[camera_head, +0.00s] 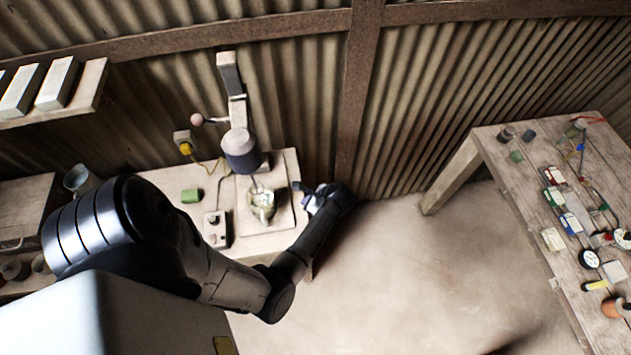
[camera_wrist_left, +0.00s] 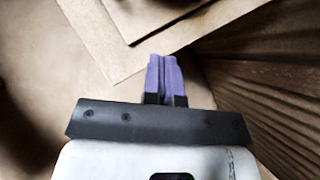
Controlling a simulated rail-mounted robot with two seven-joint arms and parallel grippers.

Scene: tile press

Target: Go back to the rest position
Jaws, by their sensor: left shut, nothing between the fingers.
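My left arm comes in from the left in the head view and reaches toward the press bench. My left gripper (camera_head: 310,199) is at the right edge of that bench, beside the press base plate. In the left wrist view its two purple fingers (camera_wrist_left: 164,76) are together with nothing between them. The press (camera_head: 241,150) stands on the bench against the wall, with a lever and a pale knob at its left. A greenish patterned piece (camera_head: 262,201) lies under the press head. My right gripper does not show.
A shelf (camera_head: 93,88) hangs at upper left. A second table (camera_head: 497,150) with many small parts stands at right. Open floor (camera_head: 400,265) lies between the tables.

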